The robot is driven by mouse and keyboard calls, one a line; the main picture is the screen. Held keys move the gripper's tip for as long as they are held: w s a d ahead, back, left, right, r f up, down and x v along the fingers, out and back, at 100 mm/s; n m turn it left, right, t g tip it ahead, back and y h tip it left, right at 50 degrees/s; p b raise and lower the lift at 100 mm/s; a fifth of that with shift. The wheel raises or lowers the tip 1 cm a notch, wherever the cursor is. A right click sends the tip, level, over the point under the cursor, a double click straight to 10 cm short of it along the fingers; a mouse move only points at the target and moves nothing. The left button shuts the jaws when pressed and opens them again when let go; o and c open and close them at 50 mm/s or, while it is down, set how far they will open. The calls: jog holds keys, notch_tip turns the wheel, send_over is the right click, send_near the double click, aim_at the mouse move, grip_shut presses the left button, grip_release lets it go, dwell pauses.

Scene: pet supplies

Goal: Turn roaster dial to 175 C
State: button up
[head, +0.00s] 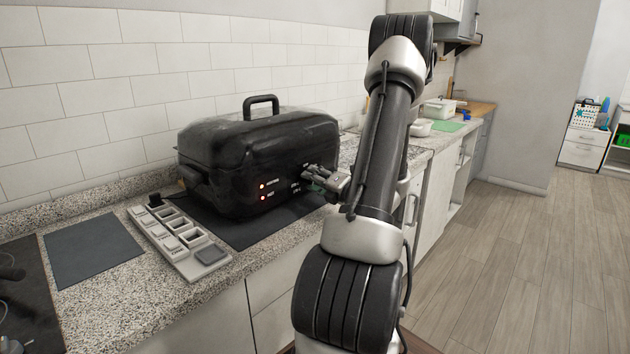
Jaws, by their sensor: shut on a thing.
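The black roaster (250,150) stands on a dark mat on the granite counter, its lid on and its handle (261,103) upright. Two small lights (263,191) glow orange and red on its front panel, with white markings beside them. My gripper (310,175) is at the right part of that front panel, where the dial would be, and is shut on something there. The dial itself is hidden behind the gripper fingers. I cannot read the temperature setting from here.
A dark flat mat (92,248) lies further left. White containers and a green mat (455,126) are on the counter beyond my arm.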

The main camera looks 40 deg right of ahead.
jog(key=shift+f, duration=0.1)
dwell(0.3)
jog(key=o, duration=1)
jog(key=shift+o, duration=0.2)
jog(key=s, duration=1.2)
jog(key=shift+r, duration=0.25)
jog(key=shift+a, duration=0.1)
